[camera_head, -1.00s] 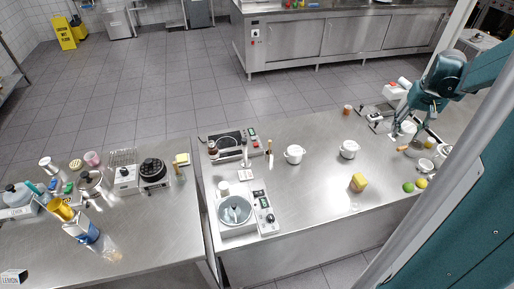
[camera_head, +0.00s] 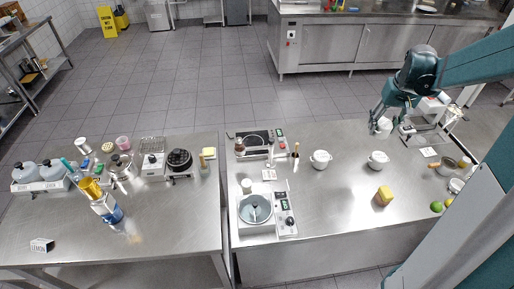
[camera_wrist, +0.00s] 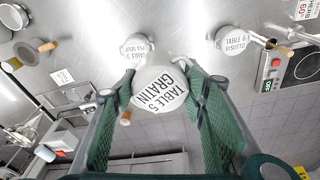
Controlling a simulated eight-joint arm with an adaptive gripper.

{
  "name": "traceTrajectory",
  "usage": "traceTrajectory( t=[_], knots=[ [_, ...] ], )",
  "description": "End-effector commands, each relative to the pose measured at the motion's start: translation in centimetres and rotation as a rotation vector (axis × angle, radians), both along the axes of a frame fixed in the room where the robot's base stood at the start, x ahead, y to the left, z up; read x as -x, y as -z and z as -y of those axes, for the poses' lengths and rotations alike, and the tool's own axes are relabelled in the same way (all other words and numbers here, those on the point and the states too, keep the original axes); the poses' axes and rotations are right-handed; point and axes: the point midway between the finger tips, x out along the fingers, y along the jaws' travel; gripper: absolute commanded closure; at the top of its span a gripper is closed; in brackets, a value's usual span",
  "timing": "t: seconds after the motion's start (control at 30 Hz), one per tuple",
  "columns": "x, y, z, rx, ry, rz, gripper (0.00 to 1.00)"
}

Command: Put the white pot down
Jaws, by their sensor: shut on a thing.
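My gripper (camera_head: 380,124) is shut on a white pot (camera_head: 385,125) near the back edge of the right steel table. In the wrist view the pot (camera_wrist: 160,90), with "TABLE 5 GRATIN" on its top, sits between the two green fingers (camera_wrist: 158,100). The pot appears to be above the table; how high is hard to tell. Two similar white pots stand on the table: one (camera_head: 378,160) in front of my gripper, one (camera_head: 320,159) further left. They also show in the wrist view, the nearer (camera_wrist: 137,47) and the further (camera_wrist: 233,37).
A small orange cup (camera_wrist: 125,118) is beside my left finger in the wrist view. A hob (camera_head: 257,141) and scale-like device (camera_head: 262,212) are at left. Bare steel lies between pots and sponge.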

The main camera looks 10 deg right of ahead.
Motion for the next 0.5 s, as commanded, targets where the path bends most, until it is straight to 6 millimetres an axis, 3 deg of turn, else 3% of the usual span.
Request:
traceTrajectory(
  t=[0.5],
  knots=[
    [-5.2, 0.0, -12.1, 0.0, -0.173, 0.0, 0.74]
  ],
)
